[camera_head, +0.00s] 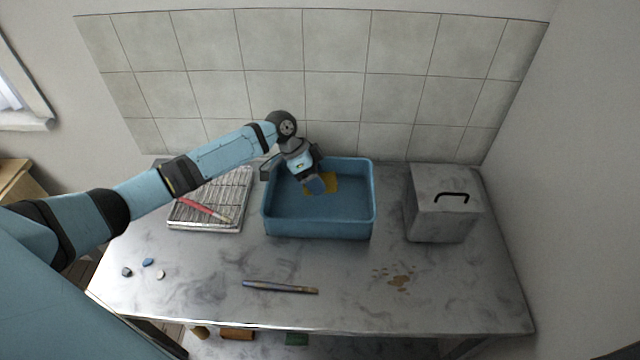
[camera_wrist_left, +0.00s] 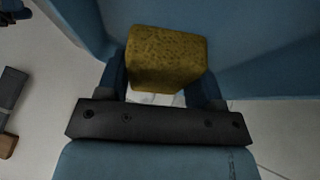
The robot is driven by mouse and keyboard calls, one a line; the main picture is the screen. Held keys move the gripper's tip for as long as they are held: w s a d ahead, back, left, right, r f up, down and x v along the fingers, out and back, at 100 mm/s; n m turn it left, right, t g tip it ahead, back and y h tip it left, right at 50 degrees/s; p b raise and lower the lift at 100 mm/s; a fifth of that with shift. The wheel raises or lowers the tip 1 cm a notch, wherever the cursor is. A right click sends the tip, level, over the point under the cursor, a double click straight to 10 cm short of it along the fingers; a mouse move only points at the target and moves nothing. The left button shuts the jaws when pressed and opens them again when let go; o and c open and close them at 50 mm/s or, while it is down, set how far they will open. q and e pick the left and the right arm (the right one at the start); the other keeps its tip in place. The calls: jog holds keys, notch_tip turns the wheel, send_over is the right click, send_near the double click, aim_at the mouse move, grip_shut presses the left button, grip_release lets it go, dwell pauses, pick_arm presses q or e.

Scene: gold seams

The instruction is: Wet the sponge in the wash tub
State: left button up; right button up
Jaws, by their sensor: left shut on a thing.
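The blue wash tub (camera_head: 318,226) stands on the grey table near the tiled wall. My left gripper (camera_head: 316,186) reaches down into the tub from the back left. It is shut on the yellow sponge (camera_head: 330,184), which shows partly behind the gripper. In the left wrist view the sponge (camera_wrist_left: 167,58) sits between the two fingers of the left gripper (camera_wrist_left: 164,88), with the tub's blue wall (camera_wrist_left: 250,50) around it. I cannot tell whether the sponge touches the tub's floor or any water. My right gripper is not in view.
A wire rack (camera_head: 238,190) with a red-handled tool (camera_head: 205,209) lies left of the tub. A grey lidded box (camera_head: 436,215) stands right. A thin stick (camera_head: 280,287), small stones (camera_head: 148,262) and brown stains (camera_head: 399,282) are on the front table area.

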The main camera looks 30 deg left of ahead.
aim_at(329, 180)
pick_arm(q)
jog(key=shift+r+p, duration=2.3)
jog(key=shift+r, duration=0.7)
notch_tip(329, 180, up, 4)
jog(key=p, duration=0.3)
jog(key=shift+p, duration=0.35)
